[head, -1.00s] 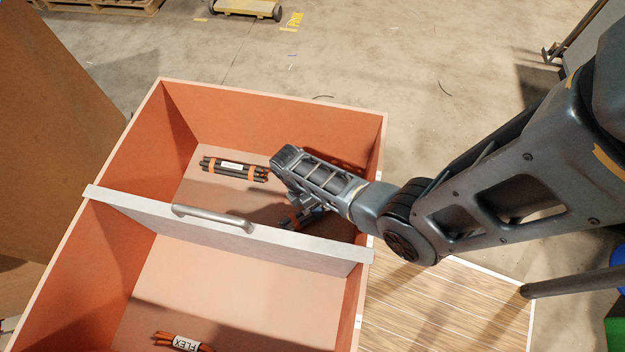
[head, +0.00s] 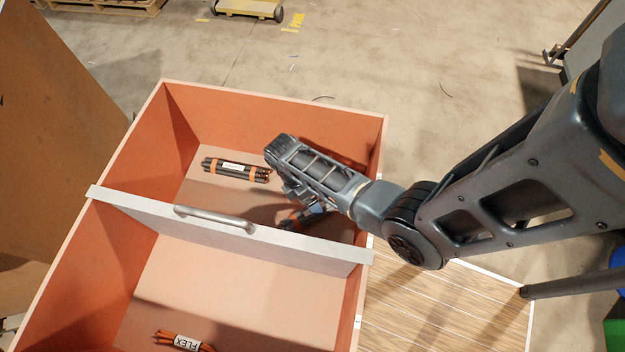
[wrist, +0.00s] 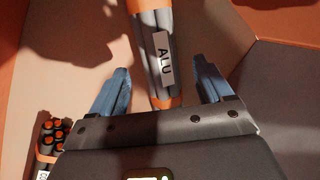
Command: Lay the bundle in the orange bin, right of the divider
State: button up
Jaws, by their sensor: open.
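The orange bin (head: 130,155) fills the middle of the head view. A pale divider (head: 140,212) with a metal handle splits it into a far and a near compartment. My gripper (head: 305,207) is inside the far compartment, close to the divider's right end. A grey bundle labelled ALU (wrist: 163,60), with orange bands, lies between its two spread fingers (wrist: 160,90) in the wrist view. The fingers stand apart from its sides. In the head view only a bit of this bundle (head: 292,222) shows beneath my gripper; the arm hides the rest.
A dark banded bundle (head: 235,170) lies in the far compartment, left of my gripper. An orange bundle labelled FLEX (head: 182,342) lies in the near compartment, where the floor is mostly bare. The bin's right wall (head: 372,165) is close to my wrist.

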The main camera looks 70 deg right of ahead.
jog(key=v, duration=0.7)
jog(key=shift+r, duration=0.35)
